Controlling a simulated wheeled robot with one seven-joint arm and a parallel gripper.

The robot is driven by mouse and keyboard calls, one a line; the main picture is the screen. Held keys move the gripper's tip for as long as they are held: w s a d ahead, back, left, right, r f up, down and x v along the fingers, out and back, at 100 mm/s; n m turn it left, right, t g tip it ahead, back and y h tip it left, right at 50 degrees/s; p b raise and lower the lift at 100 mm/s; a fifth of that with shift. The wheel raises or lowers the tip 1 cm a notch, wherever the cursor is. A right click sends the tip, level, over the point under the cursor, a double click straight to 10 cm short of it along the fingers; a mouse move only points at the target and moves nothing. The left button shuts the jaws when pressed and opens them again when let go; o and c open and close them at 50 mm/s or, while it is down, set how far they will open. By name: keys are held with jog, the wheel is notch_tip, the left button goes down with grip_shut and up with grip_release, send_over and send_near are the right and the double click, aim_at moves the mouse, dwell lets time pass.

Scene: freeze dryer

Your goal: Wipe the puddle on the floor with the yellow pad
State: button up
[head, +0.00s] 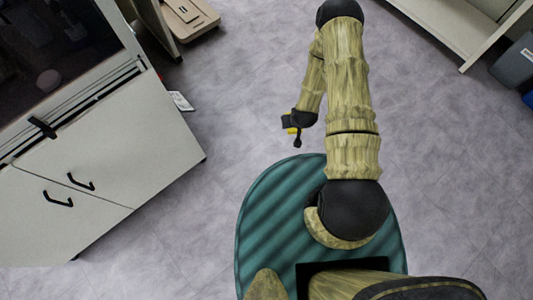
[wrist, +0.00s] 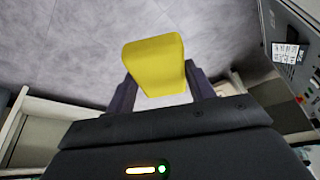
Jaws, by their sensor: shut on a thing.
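My gripper (head: 294,128) is shut on the yellow pad (head: 293,130) and holds it above the floor, in front of my teal base. In the wrist view the yellow pad (wrist: 154,64) sits between the two dark fingers of my gripper (wrist: 158,88). Only a small bit of the pad shows in the head view. The grey tiled floor (head: 235,75) spreads around. I cannot make out a puddle on it in either view.
A white cabinet (head: 105,150) with black handles stands at the left. A wooden-topped piece (head: 188,15) is at the top left. A white shelf (head: 455,30) and a grey bin (head: 513,62) stand at the top right. The floor between is open.

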jog(key=a+f+n+g+y+b, duration=0.1)
jog(key=f+n+b, duration=0.5)
jog(key=f+b, duration=1.2)
jog(key=w+a+f+n+g+y+b, duration=0.1)
jog(key=a+f+n+b, duration=0.5)
jog(key=f+b, duration=1.2)
jog(key=a+f+n+g+y+b, duration=0.2)
jog(key=f+n+b, duration=0.5)
jog(key=f+b, duration=1.2)
jog(key=shift+w+a+f+n+g, duration=0.3)
jog(key=shift+w+a+g, duration=0.1)
jog(key=shift+a+g, duration=0.4)
jog(key=shift+f, duration=0.1)
